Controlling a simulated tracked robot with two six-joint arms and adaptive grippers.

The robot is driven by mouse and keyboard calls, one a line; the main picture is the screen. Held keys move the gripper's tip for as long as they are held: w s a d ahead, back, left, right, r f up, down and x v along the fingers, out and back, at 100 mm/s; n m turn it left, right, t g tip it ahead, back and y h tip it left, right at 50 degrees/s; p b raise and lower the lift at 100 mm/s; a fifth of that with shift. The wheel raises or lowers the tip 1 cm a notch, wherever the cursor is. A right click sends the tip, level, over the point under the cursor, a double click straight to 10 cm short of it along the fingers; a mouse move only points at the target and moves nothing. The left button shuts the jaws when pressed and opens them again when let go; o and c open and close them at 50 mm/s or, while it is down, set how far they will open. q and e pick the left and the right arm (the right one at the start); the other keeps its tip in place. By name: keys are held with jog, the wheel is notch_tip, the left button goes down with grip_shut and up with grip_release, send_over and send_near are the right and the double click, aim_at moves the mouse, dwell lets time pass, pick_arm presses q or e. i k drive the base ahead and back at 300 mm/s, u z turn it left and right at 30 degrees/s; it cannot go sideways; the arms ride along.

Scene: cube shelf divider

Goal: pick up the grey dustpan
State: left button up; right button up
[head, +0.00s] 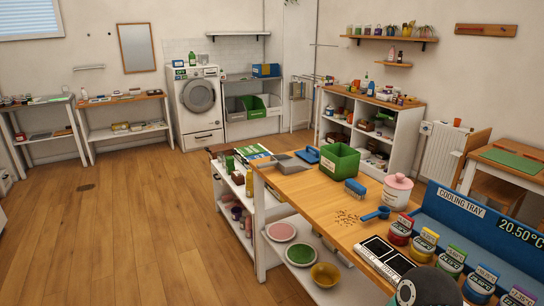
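The grey dustpan (288,163) lies flat on the far left end of the wooden-topped table (318,190) in the head view. A blue piece (307,155) lies right beside it; I cannot tell whether it is the dustpan's handle or a separate thing. A green open box (340,160) stands to its right. A dark rounded part at the bottom edge looks like part of my own arm. Neither of my grippers shows in the head view, and nothing is seen touching the dustpan.
A blue brush (355,187), brown crumbs (347,217), a blue scoop (376,213) and a pink-lidded jar (397,192) are on the table. A blue cooling tray (456,221) and several coloured jars stand at the right.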

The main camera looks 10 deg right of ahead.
aim_at(287, 164)
jog(key=z, duration=0.1)
jog(key=i, duration=1.35)
jog(key=z, duration=0.1)
